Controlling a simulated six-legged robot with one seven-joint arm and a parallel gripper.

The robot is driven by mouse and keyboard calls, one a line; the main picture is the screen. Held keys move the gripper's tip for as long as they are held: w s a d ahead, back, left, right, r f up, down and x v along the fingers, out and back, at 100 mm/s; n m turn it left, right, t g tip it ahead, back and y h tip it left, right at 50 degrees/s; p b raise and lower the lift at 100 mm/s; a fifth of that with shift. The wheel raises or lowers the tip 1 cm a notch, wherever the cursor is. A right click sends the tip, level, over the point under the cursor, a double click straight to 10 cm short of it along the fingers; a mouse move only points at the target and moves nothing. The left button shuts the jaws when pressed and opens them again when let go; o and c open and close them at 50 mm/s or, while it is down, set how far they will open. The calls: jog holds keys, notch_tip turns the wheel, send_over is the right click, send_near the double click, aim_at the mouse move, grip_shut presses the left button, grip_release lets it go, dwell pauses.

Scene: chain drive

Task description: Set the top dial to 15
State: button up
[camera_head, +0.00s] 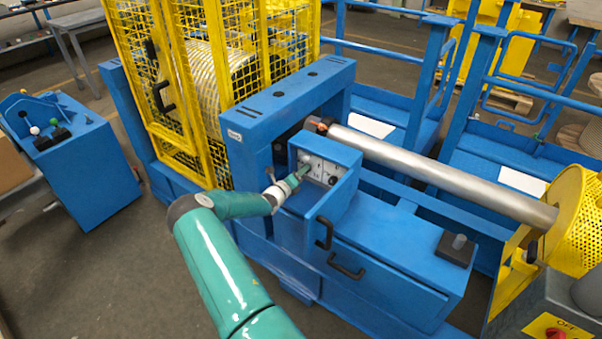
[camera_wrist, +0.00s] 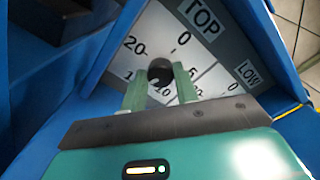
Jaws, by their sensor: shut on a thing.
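The top dial (camera_wrist: 160,70) is a small dark round knob on a white panel (camera_wrist: 215,50). Numbers surround it: 20 at the upper left, 0 at the top, 5 at the right, with 10 and 15 lower down, partly hidden. The label TOP (camera_wrist: 201,17) is above it. My gripper (camera_wrist: 161,80) has its two green fingers on either side of the knob and is shut on it. I cannot make out the dial's pointer or its setting. In the head view my gripper (camera_head: 301,171) reaches the panel on the blue control box (camera_head: 325,205).
A second dial scale marked LOW (camera_wrist: 249,75) is to the right in the wrist view. Black handles (camera_head: 345,268) stick out from the blue machine's front. A metal roller (camera_head: 450,180) runs behind the box. A yellow cage (camera_head: 215,85) stands to the left.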

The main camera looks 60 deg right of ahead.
jog(key=o, duration=1)
jog(key=shift+a, duration=0.1)
jog(key=a, duration=0.4)
jog(key=w+a, duration=0.1)
jog(key=a, duration=0.4)
jog(key=w+a, duration=0.1)
jog(key=a, duration=0.3)
jog(key=shift+w+a, duration=0.1)
jog(key=shift+a, duration=0.15)
